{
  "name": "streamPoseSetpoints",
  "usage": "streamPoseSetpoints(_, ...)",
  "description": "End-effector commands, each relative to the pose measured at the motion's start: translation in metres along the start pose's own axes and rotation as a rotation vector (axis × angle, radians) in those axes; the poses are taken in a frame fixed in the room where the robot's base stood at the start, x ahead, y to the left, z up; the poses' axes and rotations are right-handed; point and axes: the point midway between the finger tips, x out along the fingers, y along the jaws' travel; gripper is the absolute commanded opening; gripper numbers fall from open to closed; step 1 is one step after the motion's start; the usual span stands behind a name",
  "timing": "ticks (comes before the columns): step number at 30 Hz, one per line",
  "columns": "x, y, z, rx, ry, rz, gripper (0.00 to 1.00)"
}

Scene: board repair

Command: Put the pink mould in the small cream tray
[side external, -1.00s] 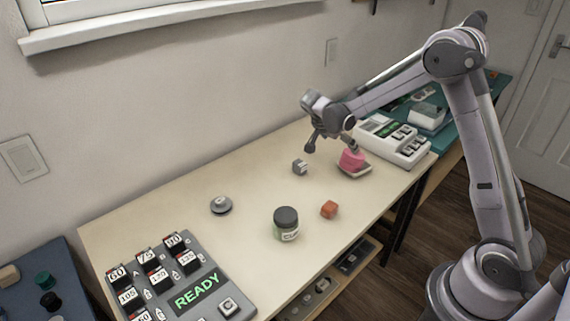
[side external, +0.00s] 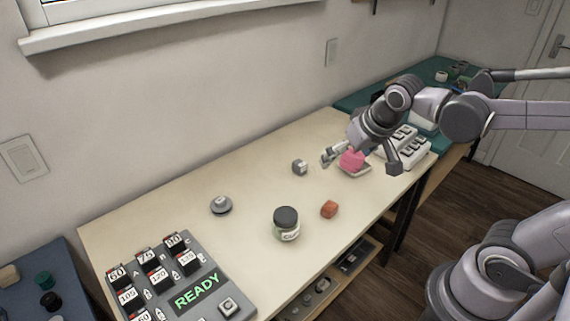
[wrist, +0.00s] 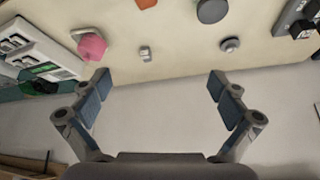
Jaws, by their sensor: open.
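The pink mould (side external: 351,160) sits on the small cream tray (side external: 364,171), its base within the tray as far as I can see. In the wrist view the pink mould (wrist: 92,46) is at upper left, with the tray's edge (wrist: 77,34) showing beside it. My gripper (side external: 360,164) is open, its fingers spread either side of the mould in the side view. In the wrist view my gripper (wrist: 158,75) has nothing between its fingers, and the mould lies beyond the left fingertip, apart from it.
A white device with switches (side external: 412,150) stands right behind the tray. A small grey block (side external: 299,167), an orange block (side external: 329,209), a dark-lidded jar (side external: 286,224) and a grey round piece (side external: 221,205) stand on the table. A READY panel (side external: 200,290) is at front left.

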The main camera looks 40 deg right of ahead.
Motion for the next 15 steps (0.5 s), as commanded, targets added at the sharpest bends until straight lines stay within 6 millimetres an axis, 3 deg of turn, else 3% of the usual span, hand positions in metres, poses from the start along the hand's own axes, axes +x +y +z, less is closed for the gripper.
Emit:
streamPoseSetpoints(1,-0.005,-0.004,0.013,-0.051,0.014,-0.032,0.98)
streamPoseSetpoints(6,-0.015,-0.017,0.040,-0.191,0.062,-0.114,0.98)
streamPoseSetpoints(15,-0.018,-0.024,0.053,-0.273,0.096,-0.156,0.98)
